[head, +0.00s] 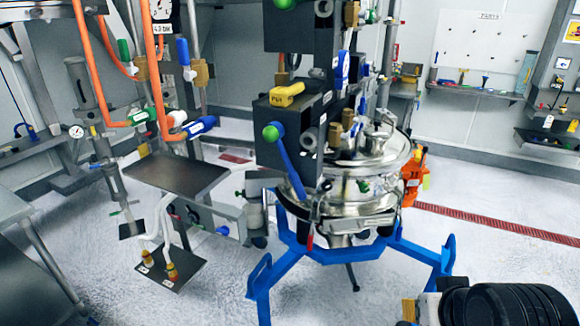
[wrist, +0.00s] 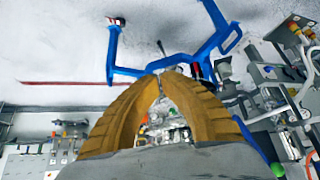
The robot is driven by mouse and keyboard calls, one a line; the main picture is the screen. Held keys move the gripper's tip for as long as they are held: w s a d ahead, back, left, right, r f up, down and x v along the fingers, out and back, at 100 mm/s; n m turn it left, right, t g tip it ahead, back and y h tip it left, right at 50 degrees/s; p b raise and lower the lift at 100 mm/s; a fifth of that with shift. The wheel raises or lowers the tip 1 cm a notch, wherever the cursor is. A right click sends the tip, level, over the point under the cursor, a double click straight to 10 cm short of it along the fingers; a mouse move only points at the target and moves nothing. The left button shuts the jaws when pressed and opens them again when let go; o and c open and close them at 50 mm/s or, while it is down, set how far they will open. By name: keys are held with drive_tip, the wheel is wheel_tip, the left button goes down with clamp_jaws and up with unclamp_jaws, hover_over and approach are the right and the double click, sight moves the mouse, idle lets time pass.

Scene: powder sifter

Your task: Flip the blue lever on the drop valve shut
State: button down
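Several blue levers show in the head view, and no readable label tells which is on the drop valve. A long blue lever (head: 290,165) with a green ball end (head: 271,133) slants down the front of a black housing (head: 275,118) beside the steel sifter (head: 350,190). A short blue handle (head: 201,126) sits on the pipework at left, and another blue handle (head: 183,52) stands upright above it. My gripper (wrist: 158,76) shows in the wrist view with its tan fingertips together and nothing seen between them, apart from the levers. The sifter is partly hidden behind the fingers.
The sifter stands on a blue frame (head: 300,256). Orange hoses (head: 92,75) and a dark plate (head: 176,172) are at left. A metal table (head: 25,225) edges the lower left. White floor is open at right, before a wall shelf (head: 475,91).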

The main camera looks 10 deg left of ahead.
drive_tip(key=w+a+r+n+t+y+p, duration=0.2)
drive_tip(key=w+a+n+y, duration=0.1)
drive_tip(key=w+a+n, duration=0.8)
drive_tip(key=w+a+r+n+t+y+p, duration=0.2)
drive_tip(key=w+a+n+t+y, duration=0.1)
drive_tip(key=w+a+n, duration=0.7)
drive_tip(key=a+n, duration=0.4)
drive_tip(key=n, duration=0.1)
drive_tip(key=shift+w+a+r+n+p, duration=0.3)
drive_tip(key=shift+w+a+r+p, duration=0.05)
drive_tip(key=shift+r, duration=0.05)
drive_tip(key=shift+w, duration=0.1)
drive_tip(key=b+x, duration=0.2)
drive_tip(key=x, duration=0.8)
drive_tip(key=d, duration=0.1)
drive_tip(key=d+r, duration=0.2)
drive_tip(key=shift+s+d+b, duration=0.2)
drive_tip(key=shift+s+b, duration=0.05)
drive_tip(key=shift+b, duration=0.1)
drive_tip(key=shift+r, duration=0.1)
